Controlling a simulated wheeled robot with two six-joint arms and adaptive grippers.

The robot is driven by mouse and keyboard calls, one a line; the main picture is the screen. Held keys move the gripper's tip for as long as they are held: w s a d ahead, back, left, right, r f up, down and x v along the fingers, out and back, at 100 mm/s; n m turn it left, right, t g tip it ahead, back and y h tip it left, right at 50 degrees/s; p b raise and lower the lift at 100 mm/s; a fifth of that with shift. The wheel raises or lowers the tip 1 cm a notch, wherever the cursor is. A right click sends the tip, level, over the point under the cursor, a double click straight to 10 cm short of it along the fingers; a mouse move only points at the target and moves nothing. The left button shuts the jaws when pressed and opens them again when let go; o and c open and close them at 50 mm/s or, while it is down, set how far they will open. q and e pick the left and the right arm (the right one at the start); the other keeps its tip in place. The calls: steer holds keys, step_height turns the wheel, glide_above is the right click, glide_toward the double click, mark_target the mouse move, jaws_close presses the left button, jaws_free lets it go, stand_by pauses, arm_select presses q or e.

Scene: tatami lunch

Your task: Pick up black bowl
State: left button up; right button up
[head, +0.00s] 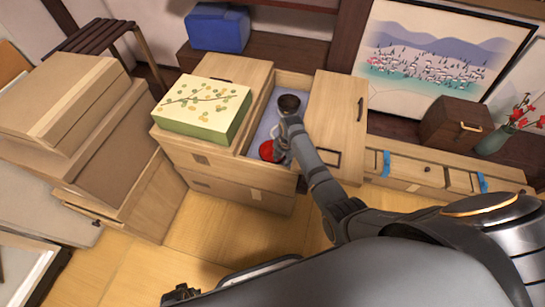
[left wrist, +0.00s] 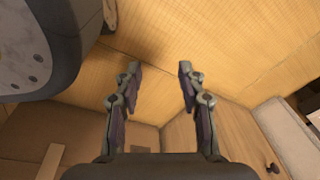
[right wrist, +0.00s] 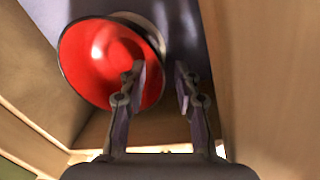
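A bowl with a glossy red inside and a dark rim (right wrist: 100,50) lies in the open drawer in the right wrist view. Its red inside also shows in the head view (head: 266,150). My right gripper (right wrist: 160,72) is open, with one finger over the bowl's inside and the other beyond its rim. I cannot tell whether either finger touches it. In the head view my right gripper (head: 281,157) reaches down into the drawer and partly hides the bowl. My left gripper (left wrist: 160,70) is open and empty above the wooden floor.
The drawer (head: 257,128) has wooden walls close around the right gripper. A green patterned box (head: 205,105) stands on the cabinet to its left. Stacked cardboard boxes (head: 85,120) fill the far left. A blue box (head: 217,27) sits behind.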

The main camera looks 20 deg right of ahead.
jaws_close()
steer(key=shift+r, duration=0.1)
